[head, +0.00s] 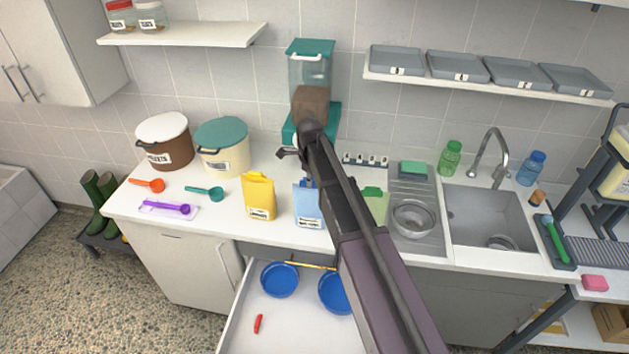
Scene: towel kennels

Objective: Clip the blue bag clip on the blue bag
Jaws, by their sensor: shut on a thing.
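The blue bag (306,206) stands upright on the counter, with a white label on its front. My arm partly covers its right side. My gripper (290,153) is above and just behind the blue bag, in front of the teal dispenser. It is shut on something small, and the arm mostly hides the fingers. The blue bag clip does not show plainly anywhere; what I hold is too hidden to make out its colour.
A yellow bag (259,197) stands left of the blue bag, and a green bag (375,203) to the right, partly behind my arm. An open drawer (240,310) below holds blue bowls (280,279) and a red clip (258,323). The dispenser (310,75) rises behind.

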